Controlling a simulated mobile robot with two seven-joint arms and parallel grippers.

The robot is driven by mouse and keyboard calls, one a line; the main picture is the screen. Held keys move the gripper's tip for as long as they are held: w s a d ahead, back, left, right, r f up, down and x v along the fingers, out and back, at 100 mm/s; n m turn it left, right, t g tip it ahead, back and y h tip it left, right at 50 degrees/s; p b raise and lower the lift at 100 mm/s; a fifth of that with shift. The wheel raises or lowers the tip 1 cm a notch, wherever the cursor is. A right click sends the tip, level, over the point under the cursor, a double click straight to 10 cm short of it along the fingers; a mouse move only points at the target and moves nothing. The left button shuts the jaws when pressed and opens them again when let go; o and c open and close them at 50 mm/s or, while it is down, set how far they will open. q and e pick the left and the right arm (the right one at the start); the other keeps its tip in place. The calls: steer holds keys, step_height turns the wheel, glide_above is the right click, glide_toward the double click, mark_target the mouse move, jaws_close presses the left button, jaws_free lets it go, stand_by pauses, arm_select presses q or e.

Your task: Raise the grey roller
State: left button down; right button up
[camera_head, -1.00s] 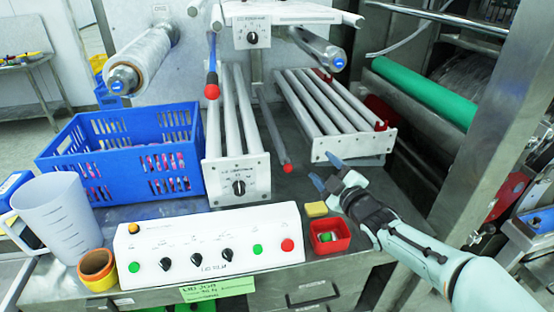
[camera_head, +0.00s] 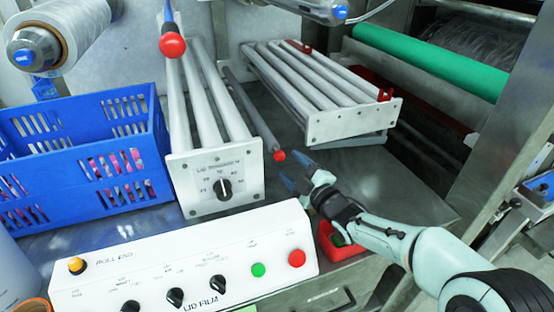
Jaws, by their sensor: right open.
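A dark grey roller (camera_head: 252,112) with a red end knob (camera_head: 279,156) lies low between two roller frames. Paler grey rollers show in the left frame (camera_head: 203,100) and in the right frame (camera_head: 305,82); I cannot tell for certain which one the task means. My right gripper (camera_head: 300,174) is open, its blue-tipped fingers just right of and below the red knob in the picture. I see no contact with the knob, and nothing is between the fingers. My left gripper is not in view.
A white control panel (camera_head: 135,270) stands in front. A blue crate (camera_head: 85,150) is at left. A red bin (camera_head: 330,245) is partly hidden beneath my right gripper. Bare metal surface (camera_head: 385,180) lies to the right.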

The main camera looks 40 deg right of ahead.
mark_target(282, 159)
steer(key=w, duration=0.5)
steer(key=w+d+f, duration=0.1)
steer(key=w, duration=0.1)
steer(key=shift+w, duration=0.3)
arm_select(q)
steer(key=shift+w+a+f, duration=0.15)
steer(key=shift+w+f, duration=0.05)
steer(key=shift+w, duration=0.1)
